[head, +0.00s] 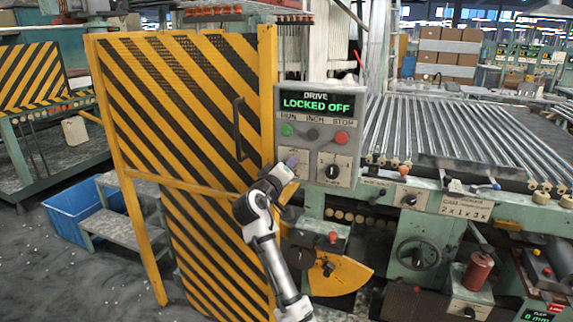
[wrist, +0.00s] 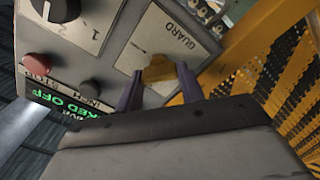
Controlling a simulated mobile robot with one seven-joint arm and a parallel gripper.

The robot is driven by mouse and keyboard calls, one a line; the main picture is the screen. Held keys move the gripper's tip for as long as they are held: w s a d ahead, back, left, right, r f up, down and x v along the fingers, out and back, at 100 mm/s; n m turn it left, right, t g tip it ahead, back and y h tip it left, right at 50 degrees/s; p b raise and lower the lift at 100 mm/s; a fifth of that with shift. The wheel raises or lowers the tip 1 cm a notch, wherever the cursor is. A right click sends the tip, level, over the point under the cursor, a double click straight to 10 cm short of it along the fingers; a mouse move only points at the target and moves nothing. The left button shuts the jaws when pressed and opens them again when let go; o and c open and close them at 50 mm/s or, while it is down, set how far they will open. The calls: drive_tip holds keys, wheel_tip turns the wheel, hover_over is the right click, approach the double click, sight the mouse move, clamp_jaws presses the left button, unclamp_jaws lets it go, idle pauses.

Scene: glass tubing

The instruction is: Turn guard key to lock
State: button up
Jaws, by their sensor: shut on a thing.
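The control panel (head: 318,98) stands right of the striped guard door, and its green display (head: 317,104) reads DRIVE LOCKED OFF. In the wrist view the yellow guard key (wrist: 157,76) sits in the plate marked GUARD (wrist: 178,42). My gripper (wrist: 160,68) has its two purple fingers on either side of the key and is shut on it. In the head view my gripper (head: 291,162) is at the lower left of the panel and hides the key. The exact turn angle of the key is hard to tell.
The yellow-and-black guard door (head: 180,110) stands closed-looking close on the left. A rotary knob (head: 333,171) is just right of my gripper, with red, black and green buttons above. A roller bed (head: 450,130) extends right. A blue bin (head: 75,215) stands on the floor at left.

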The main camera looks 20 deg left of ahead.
drive_tip(key=shift+f+n+p, duration=0.1)
drive_tip(key=shift+n+p, duration=1.9)
drive_tip(key=shift+n, duration=1.8)
drive_tip(key=o, duration=1)
drive_tip(key=s+b, duration=0.3)
drive_tip(key=s, duration=1)
drive_tip(key=shift+s+a+b, duration=0.3)
drive_tip(key=shift+s+b, duration=0.1)
